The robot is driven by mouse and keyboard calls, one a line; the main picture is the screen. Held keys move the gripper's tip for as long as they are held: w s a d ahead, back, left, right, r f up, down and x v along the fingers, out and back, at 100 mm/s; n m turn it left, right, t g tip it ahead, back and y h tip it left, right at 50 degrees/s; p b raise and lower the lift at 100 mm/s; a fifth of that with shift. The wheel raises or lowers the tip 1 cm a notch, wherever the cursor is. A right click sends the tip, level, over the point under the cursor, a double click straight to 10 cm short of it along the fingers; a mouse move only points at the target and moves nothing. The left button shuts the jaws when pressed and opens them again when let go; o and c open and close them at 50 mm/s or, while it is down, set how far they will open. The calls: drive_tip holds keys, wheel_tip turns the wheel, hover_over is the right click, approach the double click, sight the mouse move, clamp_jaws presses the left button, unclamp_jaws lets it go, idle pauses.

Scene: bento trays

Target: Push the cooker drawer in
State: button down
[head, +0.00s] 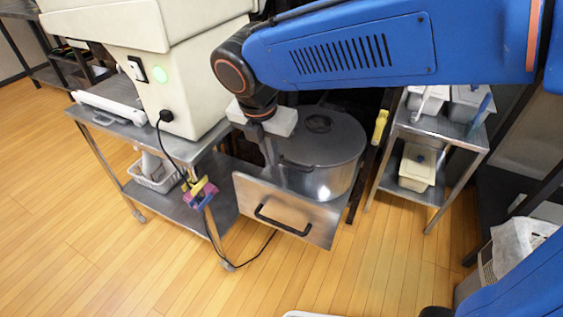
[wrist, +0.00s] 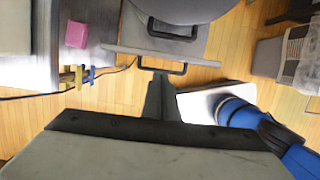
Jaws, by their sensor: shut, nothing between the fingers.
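The cooker drawer (head: 248,196) is pulled out, with a flat metal front and a black bar handle (head: 284,220). A large lidded steel pot (head: 325,160) sits in it, behind the front. In the wrist view the drawer front (wrist: 120,51) shows as a pale strip, with its handle (wrist: 163,66) just beyond my fingertips. My gripper (head: 278,180) points down near the top edge of the drawer front. It is shut and empty, and it also shows in the wrist view (wrist: 160,78). Whether the fingertips touch the front or handle, I cannot tell.
A metal cart (head: 192,150) with a cream machine (head: 175,75) stands to the left, its cable hanging to the floor. A small shelf cart (head: 440,130) with containers stands to the right. The wooden floor (head: 130,265) before the drawer is mostly clear.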

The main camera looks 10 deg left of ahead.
sight(284, 162)
drive_tip(key=x, duration=0.3)
drive_tip(key=w+x, duration=0.1)
drive_tip(key=x, duration=0.2)
drive_tip(key=w+x, duration=0.1)
drive_tip(key=x, duration=0.3)
drive_tip(key=shift+w+d+r, duration=0.15)
drive_tip(key=shift+d+r, duration=0.1)
drive_tip(key=shift+d, duration=0.1)
drive_tip(key=shift+w+d+r, duration=0.15)
drive_tip(key=shift+w+d, duration=0.1)
drive_tip(key=shift+w, duration=0.6)
drive_tip(key=shift+w+d, duration=0.15)
drive_tip(key=shift+w, duration=0.3)
drive_tip(key=w+d, duration=0.4)
drive_tip(key=w, duration=0.8)
drive_tip(key=w+d, duration=0.4)
drive_tip(key=w, duration=0.9)
drive_tip(key=w+d, duration=0.4)
drive_tip(key=w, duration=0.9)
drive_tip(key=shift+d, duration=0.15)
drive_tip(key=shift+r, duration=0.2)
